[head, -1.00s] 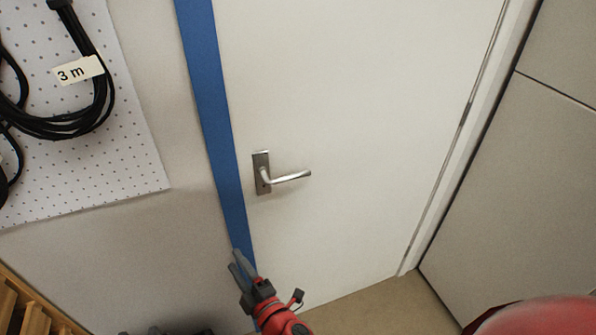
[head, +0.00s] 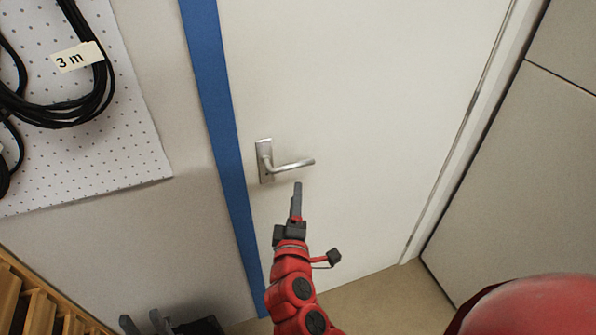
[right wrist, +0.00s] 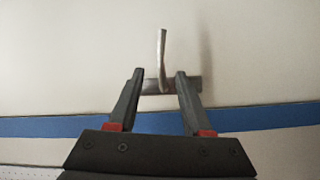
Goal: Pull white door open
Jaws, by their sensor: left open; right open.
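The white door (head: 370,110) stands shut in its frame, with a blue strip (head: 215,110) along its left edge. Its silver lever handle (head: 290,166) sits on a small plate near that edge and points right. My right gripper (head: 297,186) is just below the lever in the head view, open and empty. In the right wrist view the handle (right wrist: 162,52) shows beyond and between the two open fingertips (right wrist: 158,76), with no clear contact. My left gripper (head: 143,322) is low at the left, its two fingers apart and empty, partly cut off by the lower picture edge.
A pegboard (head: 95,130) with black cables (head: 60,110) and a "3 m" label hangs on the wall at left. A wooden rack (head: 40,305) is at lower left. Grey panels (head: 520,170) stand at right. Some bare floor (head: 385,300) shows below the door.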

